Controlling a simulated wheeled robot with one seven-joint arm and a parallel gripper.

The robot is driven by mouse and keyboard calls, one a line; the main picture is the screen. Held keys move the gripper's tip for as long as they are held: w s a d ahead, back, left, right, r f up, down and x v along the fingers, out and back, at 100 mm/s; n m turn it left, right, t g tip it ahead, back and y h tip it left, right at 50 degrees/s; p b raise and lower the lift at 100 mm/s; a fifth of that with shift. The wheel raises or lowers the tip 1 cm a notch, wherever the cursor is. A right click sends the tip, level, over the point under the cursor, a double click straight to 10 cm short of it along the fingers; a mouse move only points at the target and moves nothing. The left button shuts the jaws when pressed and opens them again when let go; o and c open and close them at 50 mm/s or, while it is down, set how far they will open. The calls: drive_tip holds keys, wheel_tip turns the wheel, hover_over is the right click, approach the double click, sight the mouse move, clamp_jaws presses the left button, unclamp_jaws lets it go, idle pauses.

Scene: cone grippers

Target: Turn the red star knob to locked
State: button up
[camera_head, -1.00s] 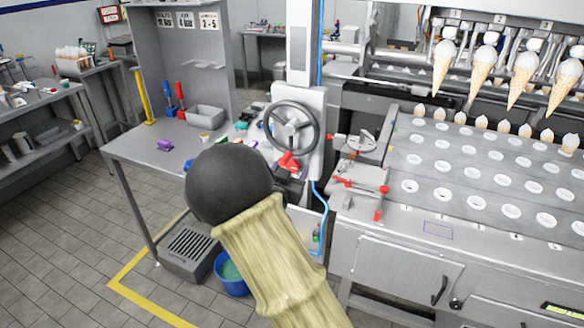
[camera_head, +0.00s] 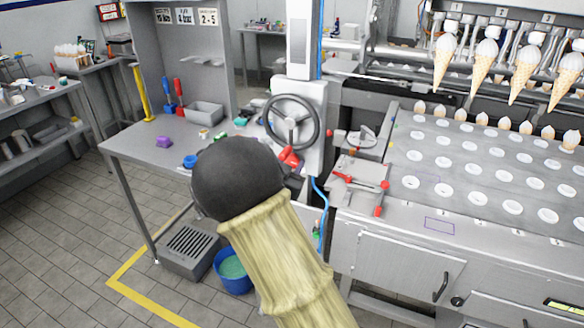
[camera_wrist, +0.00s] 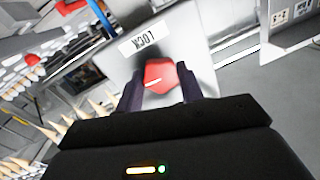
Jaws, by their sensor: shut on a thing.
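In the head view a red part (camera_head: 289,157), which looks like the same knob, shows below the grey handwheel (camera_head: 292,122). My arm hides the gripper there. A white label (camera_wrist: 145,38) with dark characters is above the knob in the wrist view; its wording is not clear to me.
A steel bench (camera_head: 140,150) with a grey tray (camera_head: 204,113) is at the left. A cone machine plate (camera_head: 480,170) with several holes and hanging cones is at the right. A red-handled clamp (camera_head: 362,183) is close to the handwheel. A blue bucket (camera_head: 233,270) stands on the floor.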

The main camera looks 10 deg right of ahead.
drive_tip(key=m+b, duration=0.6)
drive_tip(key=b, duration=0.2)
drive_tip(key=m+h+b, duration=0.1)
drive_tip(key=m+b, duration=0.5)
drive_tip(key=b, duration=0.3)
drive_tip(key=m+h+b, duration=0.1)
drive_tip(key=m+b, duration=0.5)
drive_tip(key=b, duration=0.2)
drive_tip(key=shift+f, duration=0.25)
drive_tip(key=o, duration=1)
drive_tip(key=shift+r, duration=0.1)
drive_tip(key=shift+r, duration=0.1)
drive_tip(key=shift+a, duration=0.1)
